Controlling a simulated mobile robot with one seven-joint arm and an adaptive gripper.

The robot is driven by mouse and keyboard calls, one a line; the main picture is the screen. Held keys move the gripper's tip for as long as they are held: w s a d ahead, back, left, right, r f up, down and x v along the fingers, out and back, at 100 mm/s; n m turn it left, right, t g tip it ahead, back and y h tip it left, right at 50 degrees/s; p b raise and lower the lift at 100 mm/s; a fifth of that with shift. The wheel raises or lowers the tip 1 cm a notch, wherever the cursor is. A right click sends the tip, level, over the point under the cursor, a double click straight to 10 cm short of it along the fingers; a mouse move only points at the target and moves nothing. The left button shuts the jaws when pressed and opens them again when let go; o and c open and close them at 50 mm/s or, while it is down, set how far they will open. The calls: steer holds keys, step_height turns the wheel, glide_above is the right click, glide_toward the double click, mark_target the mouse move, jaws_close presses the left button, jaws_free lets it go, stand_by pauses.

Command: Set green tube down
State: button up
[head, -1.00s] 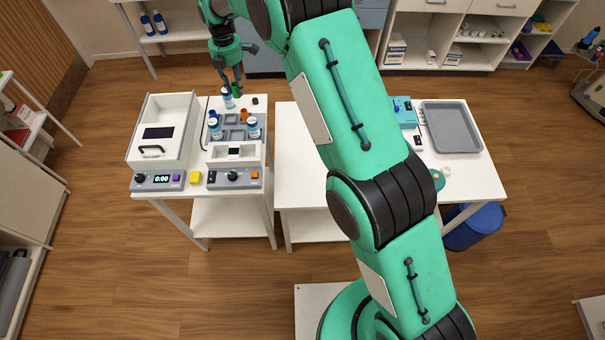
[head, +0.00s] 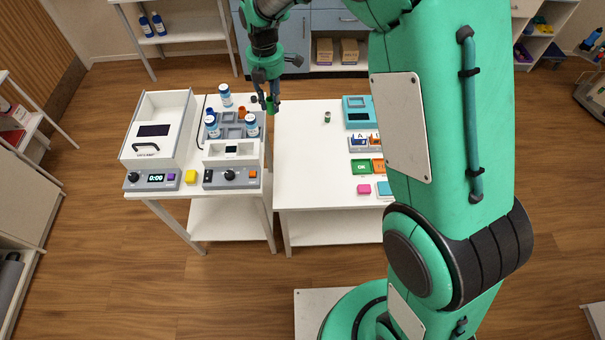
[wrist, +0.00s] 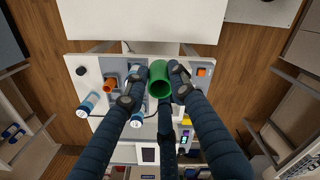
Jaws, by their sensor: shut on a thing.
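My gripper (head: 271,104) is shut on the green tube (wrist: 160,78). In the wrist view the tube sits between the fingertips (wrist: 154,88), with its round open end facing the camera. In the head view only a little of the green tube (head: 271,108) shows at the fingertips. The gripper points down over the right edge of the left table (head: 262,184), near the gap between the two tables. The tube looks held above the tabletop; its exact height is hard to tell.
Blue-capped white bottles (head: 225,95) stand around a grey rack (head: 232,130) on the left table, left of my gripper. An orange tube (wrist: 110,86) is close by. The right table (head: 305,150) has free room at its left; a small greenish cylinder (head: 327,117) stands there.

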steer(key=shift+s+d+f+b, duration=1.4)
steer(key=shift+s+d, duration=2.15)
steer(key=shift+s, duration=1.75)
steer(key=shift+s+d+f+b, duration=1.3)
steer(key=shift+s+d, duration=2.2)
steer(key=shift+s, duration=1.75)
step_height(320, 180, down, 18)
steer(key=shift+w+r, duration=0.1)
steer(key=shift+w, duration=0.1)
steer(key=w+a, duration=0.1)
steer(key=w, duration=0.4)
steer(key=w+a+f+b, duration=0.1)
steer(key=w+a, duration=0.1)
steer(key=w, duration=0.3)
steer(key=w+a+b, duration=0.1)
steer(key=w, duration=0.4)
steer(key=shift+w+a+f, duration=0.1)
steer(key=shift+a+f, duration=0.15)
steer(key=shift+a, duration=0.05)
steer(key=shift+f+b, duration=0.5)
steer(key=shift+f, duration=1.25)
steer(key=shift+f, duration=0.15)
